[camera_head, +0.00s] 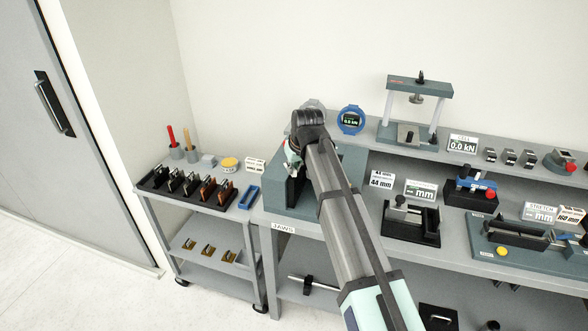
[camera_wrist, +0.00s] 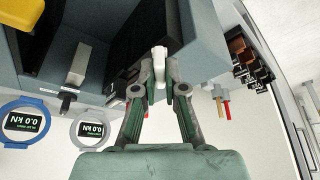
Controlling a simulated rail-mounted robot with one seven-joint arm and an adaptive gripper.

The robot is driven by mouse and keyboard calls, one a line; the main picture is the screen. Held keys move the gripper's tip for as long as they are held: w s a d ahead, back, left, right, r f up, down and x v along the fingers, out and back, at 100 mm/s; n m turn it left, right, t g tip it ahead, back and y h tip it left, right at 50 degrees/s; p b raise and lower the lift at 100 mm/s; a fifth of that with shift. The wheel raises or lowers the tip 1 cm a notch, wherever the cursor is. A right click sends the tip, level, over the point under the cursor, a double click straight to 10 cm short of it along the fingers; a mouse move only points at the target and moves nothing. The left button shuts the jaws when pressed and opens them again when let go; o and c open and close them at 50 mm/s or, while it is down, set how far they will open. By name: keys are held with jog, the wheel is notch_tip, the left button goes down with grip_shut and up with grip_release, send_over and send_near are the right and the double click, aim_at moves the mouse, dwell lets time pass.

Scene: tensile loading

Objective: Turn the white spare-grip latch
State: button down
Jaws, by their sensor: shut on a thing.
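The white spare-grip latch (camera_wrist: 159,57) shows in the wrist view as a small white lever between my fingertips, in front of the grey-blue housing. My gripper (camera_wrist: 160,82) is shut on the latch, with one finger on each side of it. In the head view the grey-blue housing (camera_head: 283,197) stands at the left end of the bench. My gripper (camera_head: 291,158) is at the housing there, mostly hidden behind my own arm, and the latch cannot be made out.
Blue (camera_head: 351,120) and grey (camera_wrist: 90,129) gauges stand near the housing. A cart with a black rack of jaws (camera_head: 180,188) and a blue tray (camera_head: 249,197) is at left. A press frame (camera_head: 417,86) stands on the back shelf. Several fixtures fill the bench at right.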

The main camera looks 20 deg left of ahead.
jog(key=m, duration=0.2)
jog(key=m+h, duration=0.1)
jog(key=m, duration=0.1)
jog(key=shift+s+a+m+t+h+b, duration=0.1)
jog(key=shift+a+m+t+h+b, duration=0.05)
jog(key=shift+m+t+h+b, duration=0.2)
jog(key=shift+m+h, duration=0.55)
jog(key=shift+m, duration=1.1)
jog(key=shift+b, duration=0.3)
jog(key=c, duration=1.2)
grip_release()
jog(key=shift+c, duration=0.2)
jog(key=v, duration=1.2)
jog(key=shift+s, duration=0.2)
